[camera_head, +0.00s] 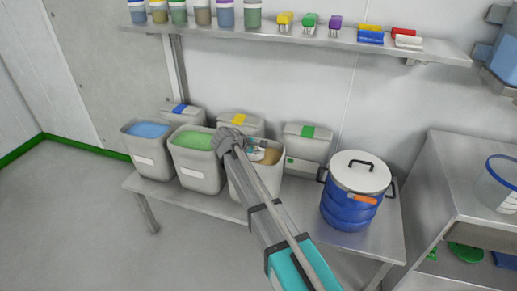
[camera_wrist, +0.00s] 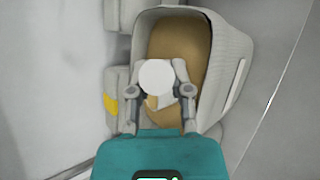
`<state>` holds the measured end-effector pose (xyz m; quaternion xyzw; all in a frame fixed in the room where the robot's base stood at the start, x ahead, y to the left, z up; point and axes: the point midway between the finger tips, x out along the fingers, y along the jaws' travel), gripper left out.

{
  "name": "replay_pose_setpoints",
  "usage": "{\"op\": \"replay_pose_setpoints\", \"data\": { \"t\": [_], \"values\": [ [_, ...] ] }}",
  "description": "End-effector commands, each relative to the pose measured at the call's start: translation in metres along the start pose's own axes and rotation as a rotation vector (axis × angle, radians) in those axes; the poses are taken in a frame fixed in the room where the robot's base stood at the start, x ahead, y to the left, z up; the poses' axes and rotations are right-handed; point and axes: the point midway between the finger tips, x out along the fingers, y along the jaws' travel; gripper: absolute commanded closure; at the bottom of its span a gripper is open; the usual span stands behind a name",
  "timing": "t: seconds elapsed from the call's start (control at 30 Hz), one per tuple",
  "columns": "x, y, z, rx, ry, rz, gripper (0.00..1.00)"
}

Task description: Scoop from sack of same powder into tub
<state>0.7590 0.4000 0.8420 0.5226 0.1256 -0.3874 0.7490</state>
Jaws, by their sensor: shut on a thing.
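An open pale-grey sack (camera_head: 238,187) of tan powder (camera_head: 271,156) stands on the metal bench, right of the green-powder sack (camera_head: 198,170). In the wrist view, the sack (camera_wrist: 236,75) lies below my gripper and its tan powder (camera_wrist: 185,35) fills much of the opening. My gripper (camera_wrist: 157,84) is shut on a white round-topped object (camera_wrist: 156,76), over the powder. A small tan patch shows just below the white disc. Whether the object touches the powder cannot be told. In the head view my gripper (camera_head: 252,147) partly hides the sack's mouth. A clear blue-rimmed tub (camera_head: 495,187) stands at the right.
A blue-powder sack (camera_head: 147,152) stands at the left. Closed grey containers with coloured labels stand behind the sacks. A blue drum (camera_head: 348,207) with a white lid stands right of the tan sack. A shelf (camera_head: 300,42) above holds jars and coloured tools.

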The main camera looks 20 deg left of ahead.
Motion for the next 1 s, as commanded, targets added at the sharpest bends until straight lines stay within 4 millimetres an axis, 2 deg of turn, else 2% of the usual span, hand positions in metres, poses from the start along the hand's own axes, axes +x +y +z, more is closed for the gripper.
{"op": "replay_pose_setpoints", "data": {
  "t": [0.9, 1.0],
  "values": [
    [-0.031, 0.027, 0.024, 0.063, 0.017, 0.061, 1.00],
    [-0.034, 0.025, 0.028, 0.094, 0.026, 0.092, 1.00]
  ]
}}
